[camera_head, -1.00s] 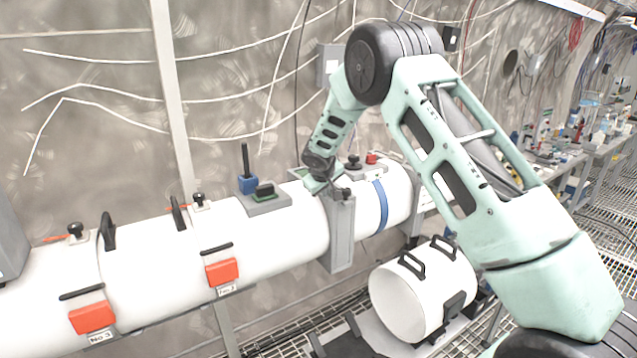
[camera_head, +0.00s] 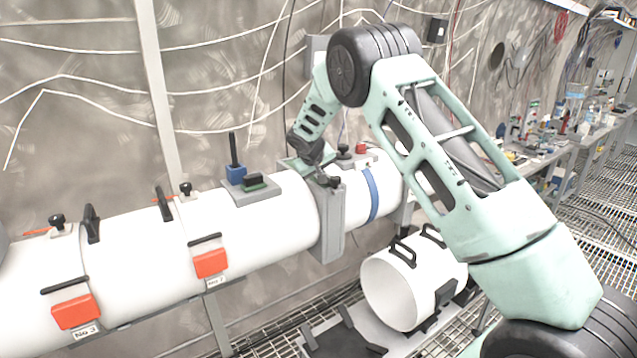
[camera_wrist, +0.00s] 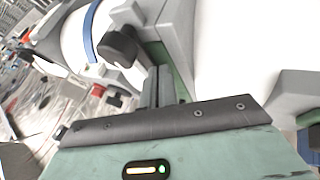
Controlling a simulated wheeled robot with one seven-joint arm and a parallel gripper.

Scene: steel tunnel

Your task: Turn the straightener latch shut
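The straightener appears to be the grey upright housing (camera_head: 333,225) around the white pipe. A dark knob (camera_head: 333,182), which looks like its latch, is on its top. My gripper (camera_head: 313,165) is at the housing's top, just left of the knob; the head view shows its tips poorly. In the wrist view, the narrow grey fingers of my gripper (camera_wrist: 166,87) are close together, with nothing clearly held between them. A black knob (camera_wrist: 122,45) is just to their left, seemingly apart from them. Whether they touch the housing is hidden.
The white pipe (camera_head: 260,235) runs across the left, with orange latches (camera_head: 210,263) and black handles. A blue block with a black rod (camera_head: 235,172) stands left of my gripper. A blue band (camera_head: 371,195) is right of the housing. An open white cylinder (camera_head: 400,290) lies below.

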